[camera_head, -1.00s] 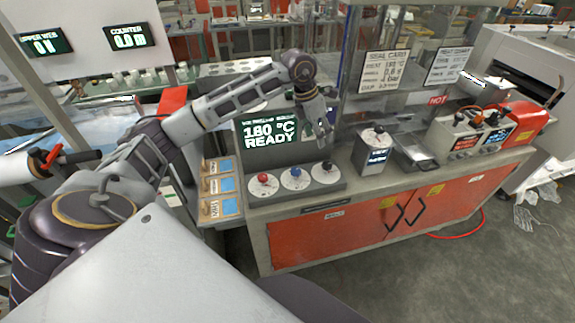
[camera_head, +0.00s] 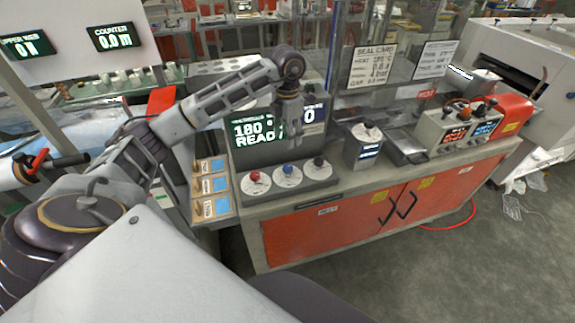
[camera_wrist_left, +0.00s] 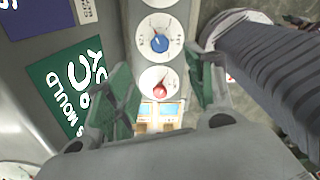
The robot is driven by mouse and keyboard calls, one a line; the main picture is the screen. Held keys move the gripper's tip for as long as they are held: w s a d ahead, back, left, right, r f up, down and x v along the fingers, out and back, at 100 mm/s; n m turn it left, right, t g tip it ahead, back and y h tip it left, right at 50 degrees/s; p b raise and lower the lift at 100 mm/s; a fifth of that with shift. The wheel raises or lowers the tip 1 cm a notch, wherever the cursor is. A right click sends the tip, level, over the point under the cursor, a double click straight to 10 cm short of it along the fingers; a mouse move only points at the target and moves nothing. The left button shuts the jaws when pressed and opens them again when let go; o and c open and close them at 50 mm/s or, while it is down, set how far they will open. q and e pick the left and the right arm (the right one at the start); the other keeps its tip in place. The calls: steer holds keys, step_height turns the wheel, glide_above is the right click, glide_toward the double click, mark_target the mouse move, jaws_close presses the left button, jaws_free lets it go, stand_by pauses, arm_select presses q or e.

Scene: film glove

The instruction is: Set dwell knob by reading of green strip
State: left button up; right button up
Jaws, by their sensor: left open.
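A grey panel (camera_head: 331,176) carries three knobs on white dials: a red knob (camera_head: 254,176), a blue knob (camera_head: 288,169) and a black knob (camera_head: 318,163). I cannot tell which is the dwell knob. Behind them a green display (camera_head: 251,133) reads 180 and part of READY. My left gripper (camera_head: 291,137) hangs pointing down above the dials and hides part of the displays. In the left wrist view its open, empty fingers (camera_wrist_left: 158,66) frame the blue knob (camera_wrist_left: 159,43) and red knob (camera_wrist_left: 159,88), apart from both. My right gripper is out of view.
A blue display (camera_head: 313,115) stands beside the green one. A seal card (camera_head: 373,64) hangs behind, its small print hard to read. A grey box with a knob (camera_head: 363,147) and a control box (camera_head: 455,131) stand to the right. Wooden-handled pieces (camera_head: 212,187) lie left of the panel.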

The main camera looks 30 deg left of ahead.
mark_target(288, 167)
arm_select(q)
steer(key=shift+f, duration=0.1)
steer(key=shift+f+p, duration=1.25)
steer(key=shift+f, duration=5.6)
steer(key=shift+c, duration=0.3)
steer(key=c, duration=0.9)
